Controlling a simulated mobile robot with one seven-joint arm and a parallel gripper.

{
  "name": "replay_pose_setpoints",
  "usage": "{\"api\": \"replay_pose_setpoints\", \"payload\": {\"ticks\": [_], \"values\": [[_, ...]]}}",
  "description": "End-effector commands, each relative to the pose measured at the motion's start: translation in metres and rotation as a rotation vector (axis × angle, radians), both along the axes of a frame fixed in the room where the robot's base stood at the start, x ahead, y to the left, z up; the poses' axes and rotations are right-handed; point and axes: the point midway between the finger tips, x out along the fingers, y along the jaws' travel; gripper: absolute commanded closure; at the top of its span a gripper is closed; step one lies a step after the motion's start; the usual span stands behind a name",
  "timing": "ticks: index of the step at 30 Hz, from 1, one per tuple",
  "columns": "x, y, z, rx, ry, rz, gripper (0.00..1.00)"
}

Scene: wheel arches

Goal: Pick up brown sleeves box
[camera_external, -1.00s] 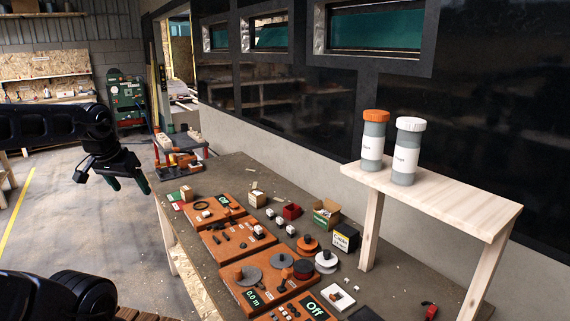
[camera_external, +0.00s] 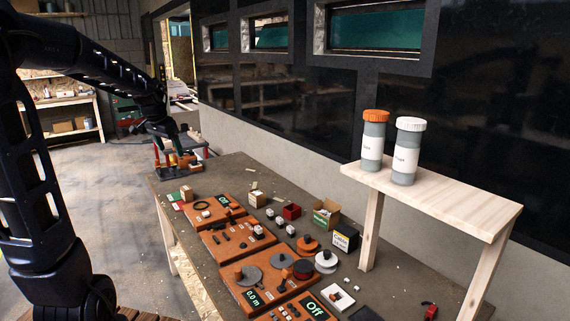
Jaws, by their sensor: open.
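An open brown cardboard box (camera_external: 326,214) with a green label stands on the workbench near the shelf leg; its lettering is too small to read. A smaller brown box (camera_external: 257,199) stands farther left on the bench, and another (camera_external: 186,194) is at the far left end. I cannot tell from the labels which is the sleeves box. My gripper (camera_external: 176,146) is over the far end of the bench, apart from these boxes. It is open; its fingers are small and dark against the clutter there.
A black box (camera_external: 345,238) with a yellow label and several spools crowd the brown box. Orange trays (camera_external: 237,240) line the bench front. A wooden shelf (camera_external: 440,200) with two capped bottles rises at right. Red and white objects stand at the bench's far end.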

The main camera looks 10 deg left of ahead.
Motion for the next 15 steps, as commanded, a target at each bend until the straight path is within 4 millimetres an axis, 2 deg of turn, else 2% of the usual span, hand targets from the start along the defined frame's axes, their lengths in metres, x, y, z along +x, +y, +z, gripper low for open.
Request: {"api": "replay_pose_setpoints", "payload": {"ticks": [3, 8, 15], "values": [[0.036, 0.012, -0.013, -0.002, 0.010, -0.036, 0.22], [0.081, 0.028, -0.033, -0.008, 0.017, -0.087, 0.22], [0.146, 0.058, -0.072, -0.022, 0.019, -0.159, 0.22]]}}
